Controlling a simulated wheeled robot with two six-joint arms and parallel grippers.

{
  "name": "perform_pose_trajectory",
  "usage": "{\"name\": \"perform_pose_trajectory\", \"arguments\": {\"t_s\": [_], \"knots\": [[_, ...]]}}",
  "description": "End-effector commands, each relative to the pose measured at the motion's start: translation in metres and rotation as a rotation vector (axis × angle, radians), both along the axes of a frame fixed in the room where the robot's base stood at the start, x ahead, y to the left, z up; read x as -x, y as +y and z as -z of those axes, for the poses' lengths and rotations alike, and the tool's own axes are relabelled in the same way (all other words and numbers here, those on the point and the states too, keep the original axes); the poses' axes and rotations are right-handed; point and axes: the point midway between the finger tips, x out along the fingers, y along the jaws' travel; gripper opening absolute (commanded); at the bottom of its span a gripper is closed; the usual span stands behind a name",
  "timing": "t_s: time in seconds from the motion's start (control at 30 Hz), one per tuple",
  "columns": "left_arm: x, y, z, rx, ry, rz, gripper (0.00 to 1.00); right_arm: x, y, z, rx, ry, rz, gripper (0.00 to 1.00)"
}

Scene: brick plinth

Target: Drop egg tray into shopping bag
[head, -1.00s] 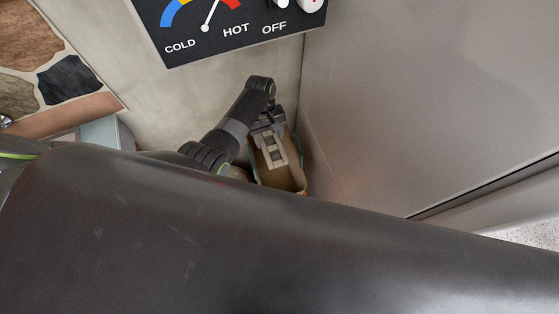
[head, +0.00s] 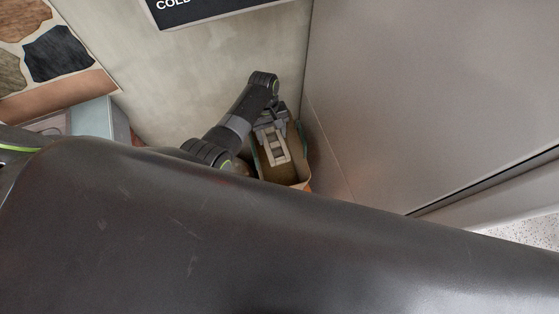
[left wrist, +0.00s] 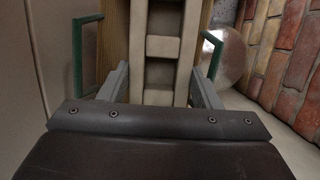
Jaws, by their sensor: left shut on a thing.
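The egg tray (head: 277,152) is a pale, ladder-like piece with openings, seen over the shopping bag's mouth in the head view. It also fills the upper middle of the left wrist view (left wrist: 161,47). The brown shopping bag (head: 297,178) stands in the wall corner, its green handles showing at both sides in the left wrist view (left wrist: 115,45). My left gripper (head: 270,133) is shut on the tray, pointing down at the bag. How deep the tray sits within the bag cannot be told. My right gripper is not in view.
A plain wall and a grey panel (head: 430,100) meet close beside the bag. A pale blue box (head: 92,118) stands at left. In the left wrist view, a translucent round object (left wrist: 226,57) is beside the bag, with a brick face (left wrist: 285,55) at right.

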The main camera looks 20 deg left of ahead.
Motion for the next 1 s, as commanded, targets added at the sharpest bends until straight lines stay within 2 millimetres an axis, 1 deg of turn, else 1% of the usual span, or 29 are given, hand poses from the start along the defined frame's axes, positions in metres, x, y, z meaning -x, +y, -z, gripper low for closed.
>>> {"name": "perform_pose_trajectory", "arguments": {"t_s": [0.03, 0.2, 0.23, 0.47, 0.57, 0.67, 0.77, 0.97, 1.0], "knots": [[0.0, 0.0, 0.0, 0.0, 0.0, 0.0, 0.59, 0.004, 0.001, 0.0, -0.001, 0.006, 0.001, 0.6], [0.0, 0.0, 0.0, 0.0, 0.0, 0.0, 0.81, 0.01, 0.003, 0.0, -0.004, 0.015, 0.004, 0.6], [0.0, 0.0, 0.0, 0.0, 0.0, 0.0, 0.83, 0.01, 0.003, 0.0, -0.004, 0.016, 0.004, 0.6], [0.0, 0.0, 0.0, 0.0, 0.0, 0.0, 0.83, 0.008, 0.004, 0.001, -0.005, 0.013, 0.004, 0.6], [-0.001, 0.001, -0.003, -0.001, -0.001, 0.0, 0.83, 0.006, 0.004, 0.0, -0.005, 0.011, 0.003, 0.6], [-0.004, 0.002, -0.013, 0.0, -0.004, -0.001, 0.83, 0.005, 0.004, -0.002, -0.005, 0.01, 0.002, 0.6], [-0.007, 0.004, -0.029, 0.0, -0.004, 0.0, 0.83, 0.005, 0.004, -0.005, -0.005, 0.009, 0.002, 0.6], [-0.019, 0.012, -0.073, -0.001, -0.007, 0.0, 0.83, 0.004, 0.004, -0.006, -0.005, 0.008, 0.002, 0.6], [-0.021, 0.013, -0.083, -0.001, -0.007, 0.0, 0.83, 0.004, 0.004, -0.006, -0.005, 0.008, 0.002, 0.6]]}}
